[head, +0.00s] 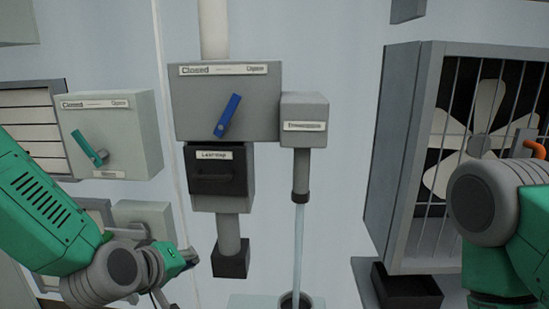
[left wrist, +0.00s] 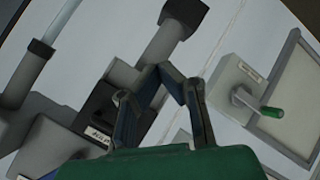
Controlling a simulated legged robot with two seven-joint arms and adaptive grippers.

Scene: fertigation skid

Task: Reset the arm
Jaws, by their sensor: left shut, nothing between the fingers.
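My left gripper (head: 188,258) is low on the left in the head view, in front of the wall equipment. In the left wrist view its two dark fingers (left wrist: 172,72) come together at their tips, with nothing between them. A grey box with a tilted blue lever (head: 228,116) is above and right of it, marked Closed and Open.
A black labelled unit (head: 218,172) hangs under the blue lever's box. A pale stream (head: 299,240) runs from a spout into a round container (head: 295,300). A caged fan (head: 480,140) is at right, with an orange handle (head: 534,149) partly behind my right arm.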

